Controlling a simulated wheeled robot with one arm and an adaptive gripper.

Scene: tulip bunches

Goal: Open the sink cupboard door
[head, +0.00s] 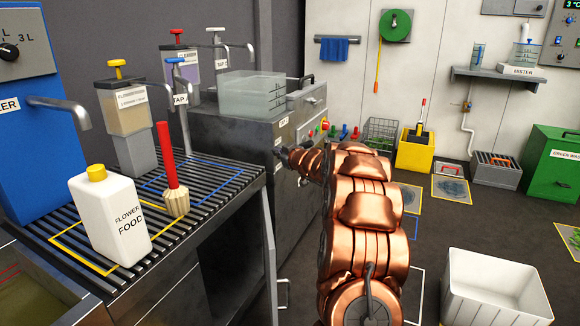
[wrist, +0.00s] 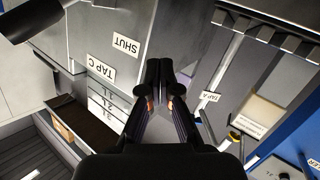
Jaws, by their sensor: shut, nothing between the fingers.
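In the head view my copper arm reaches forward, and my gripper (head: 284,153) is at its far end, small and partly hidden, close to the grey metal cabinet. In the wrist view my gripper (wrist: 160,72) has its two dark fingers together with nothing between them. A sink basin (head: 35,288) with murky liquid shows at the lower left of the head view.
The slatted counter (head: 95,216) holds a white flower food bottle (head: 108,222) and a red-handled brush (head: 172,180). A clear tank (head: 252,94) stands on the cabinet. A white bin (head: 495,290) stands on the floor at right. Some dark floor between is clear.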

